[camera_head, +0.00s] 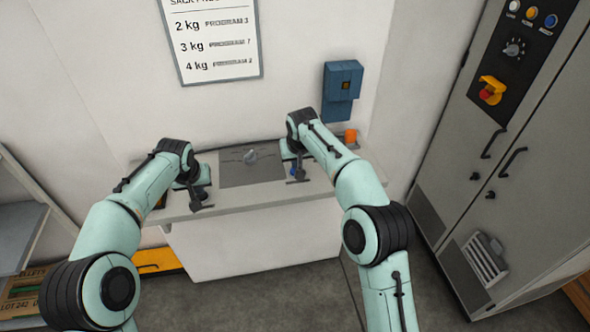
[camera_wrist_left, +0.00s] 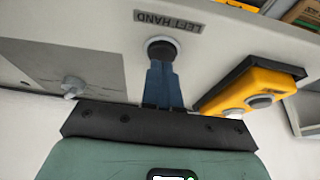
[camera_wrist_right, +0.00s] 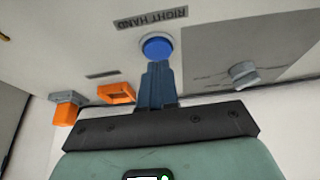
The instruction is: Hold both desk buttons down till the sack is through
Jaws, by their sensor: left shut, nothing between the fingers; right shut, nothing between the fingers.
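The desk (camera_head: 235,200) stands against the wall. In the left wrist view my left gripper (camera_wrist_left: 161,64) is shut and empty, its blue fingertips at the left button (camera_wrist_left: 161,42), beside the LEFT HAND label (camera_wrist_left: 168,21). Most of that button shows; contact is unclear. I see no sack.
A grey plate with a knob (camera_head: 250,156) lies between the arms. A yellow control box (camera_wrist_left: 250,94) is near the left button. Orange items (camera_wrist_right: 117,92) lie near the right one. A blue wall box (camera_head: 342,80) hangs behind; a grey cabinet (camera_head: 500,150) stands right.

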